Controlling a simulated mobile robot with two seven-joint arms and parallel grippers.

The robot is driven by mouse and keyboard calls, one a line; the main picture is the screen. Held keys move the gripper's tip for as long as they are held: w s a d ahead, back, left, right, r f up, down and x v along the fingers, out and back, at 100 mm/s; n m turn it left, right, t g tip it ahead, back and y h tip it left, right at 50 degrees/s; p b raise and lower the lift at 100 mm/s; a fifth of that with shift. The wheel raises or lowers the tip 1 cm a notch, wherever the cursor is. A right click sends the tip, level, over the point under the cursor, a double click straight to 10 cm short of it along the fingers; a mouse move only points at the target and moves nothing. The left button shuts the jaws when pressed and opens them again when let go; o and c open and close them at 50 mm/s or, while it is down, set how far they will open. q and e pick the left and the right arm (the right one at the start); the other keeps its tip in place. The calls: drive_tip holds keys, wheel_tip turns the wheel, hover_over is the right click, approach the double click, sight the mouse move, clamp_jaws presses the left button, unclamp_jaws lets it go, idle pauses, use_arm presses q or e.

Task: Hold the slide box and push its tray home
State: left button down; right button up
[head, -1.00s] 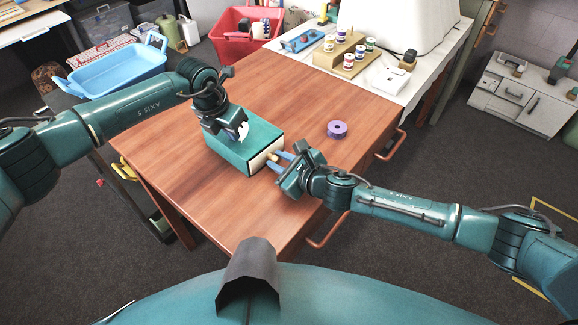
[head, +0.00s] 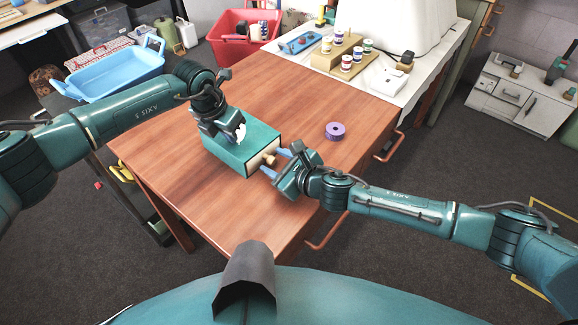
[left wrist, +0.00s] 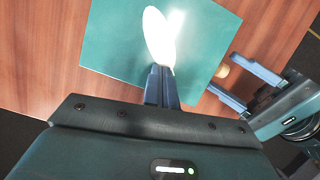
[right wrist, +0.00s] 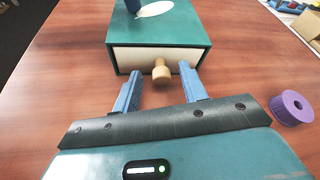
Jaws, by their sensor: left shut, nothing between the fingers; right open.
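The slide box has a green sleeve (head: 254,137) and lies on the wooden table. Its cream tray front (right wrist: 146,57) with a round wooden knob (right wrist: 161,69) faces my right gripper and looks nearly flush with the sleeve's edge. A white oval mark (left wrist: 160,36) is on the sleeve's top. My left gripper (left wrist: 162,72) is shut and empty, its fingertips over the top of the sleeve; whether they touch cannot be told. My right gripper (right wrist: 161,76) is open, its blue fingers on either side of the knob, apart from it.
A purple ring-shaped spool (head: 335,130) lies on the table right of the box. A white-topped surface at the back holds a wooden stand (head: 345,57) with small spools. A blue basket (head: 118,72) and a red basket (head: 243,33) stand beyond the table. The table's front is clear.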

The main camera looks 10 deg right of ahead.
use_arm(q)
drive_tip(key=shift+s+d+f, duration=0.15)
drive_tip(key=shift+s+f, duration=0.15)
drive_tip(key=shift+f, duration=0.05)
use_arm(e)
drive_tip(key=v, duration=1.1)
drive_tip(key=shift+s+d+r, duration=0.15)
drive_tip(key=shift+s+r, duration=0.05)
drive_tip(key=v, duration=0.7)
use_arm(q)
drive_tip(key=shift+r, duration=0.1)
use_arm(e)
drive_tip(key=shift+w, duration=0.1)
use_arm(q)
drive_tip(key=shift+w+r+p, duration=0.1)
drive_tip(key=shift+r+p, duration=0.35)
drive_tip(key=shift+r, duration=0.1)
drive_tip(key=shift+w+r+p, duration=0.15)
drive_tip(key=shift+r+p, duration=1.55)
drive_tip(key=shift+r, duration=1.4)
use_arm(e)
wheel_tip(320, 180, up, 4)
drive_tip(key=shift+r, duration=0.1)
